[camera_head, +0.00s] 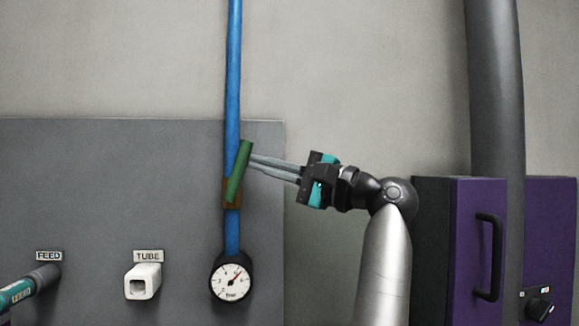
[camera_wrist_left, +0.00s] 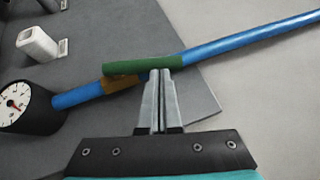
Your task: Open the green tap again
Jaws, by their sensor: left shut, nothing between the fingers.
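The green tap handle (camera_head: 239,171) sits on a brown tap body (camera_head: 228,196) on the vertical blue pipe (camera_head: 234,80). The handle is tilted a little from the pipe's line, its upper end leaning right. My left gripper (camera_head: 251,162) reaches in from the right with its fingertips at the handle's right side. In the left wrist view the fingers (camera_wrist_left: 160,74) are shut together with nothing between them. Their tips are at the edge of the green handle (camera_wrist_left: 140,65); I cannot tell whether they touch. My right gripper is in neither view.
A round pressure gauge (camera_head: 231,279) is below the tap on the pipe. A white tube socket (camera_head: 143,281) and a teal-and-grey feed fitting (camera_head: 22,289) are at lower left on the grey panel (camera_head: 100,190). A purple cabinet (camera_head: 478,210) with a black handle stands at right.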

